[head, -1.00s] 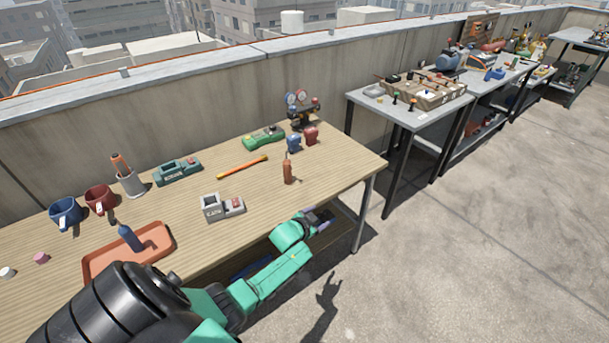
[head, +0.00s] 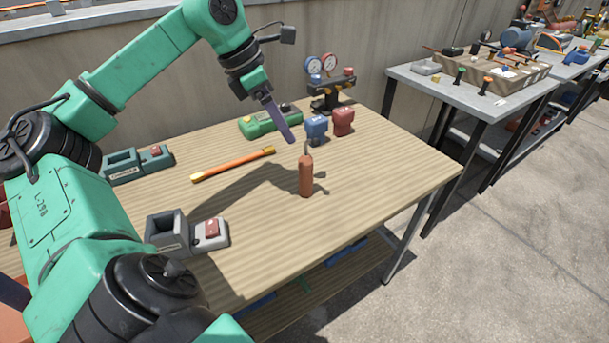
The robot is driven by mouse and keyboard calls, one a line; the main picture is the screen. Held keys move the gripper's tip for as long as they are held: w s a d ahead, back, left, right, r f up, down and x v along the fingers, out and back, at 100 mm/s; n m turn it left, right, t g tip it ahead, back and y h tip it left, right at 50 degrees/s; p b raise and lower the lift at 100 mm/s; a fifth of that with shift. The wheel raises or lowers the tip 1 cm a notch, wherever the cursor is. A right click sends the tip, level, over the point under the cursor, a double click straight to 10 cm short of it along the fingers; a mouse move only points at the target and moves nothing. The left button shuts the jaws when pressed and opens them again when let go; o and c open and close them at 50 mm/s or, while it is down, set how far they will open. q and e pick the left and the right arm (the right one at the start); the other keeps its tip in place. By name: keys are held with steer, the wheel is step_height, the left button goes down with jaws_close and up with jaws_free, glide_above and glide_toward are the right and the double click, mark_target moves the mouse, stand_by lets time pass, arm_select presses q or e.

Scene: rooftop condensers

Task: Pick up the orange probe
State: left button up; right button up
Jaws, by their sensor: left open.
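The orange probe (head: 306,177) stands upright on the wooden table (head: 350,205), a rust-orange body with a thin dark tip on top. My left gripper (head: 286,132) hangs above the table, its purple fingers pointing down, just up and left of the probe in the head view. The left gripper is open and apart from the probe. It is seen edge-on, so the gap between its fingers does not show. My right gripper is out of view.
Blue (head: 316,130) and red (head: 343,121) blocks and a gauge set (head: 325,85) stand behind the probe. An orange bar (head: 233,164), a green device (head: 270,121) and a grey holder (head: 170,235) lie to the left. The table's right front is clear.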

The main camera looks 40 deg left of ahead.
arm_select(q)
glide_above(306, 169)
steer(key=s+a, duration=0.1)
steer(key=a, duration=0.1)
steer(key=f, duration=0.6)
steer(key=shift+s+a+b, duration=0.15)
steer(key=shift+a+b, duration=0.05)
steer(key=shift+b, duration=0.1)
steer(key=x, duration=0.6)
steer(key=shift+f, duration=0.25)
steer(key=shift+w+f, duration=0.3)
steer(key=c, duration=1)
jaws_close()
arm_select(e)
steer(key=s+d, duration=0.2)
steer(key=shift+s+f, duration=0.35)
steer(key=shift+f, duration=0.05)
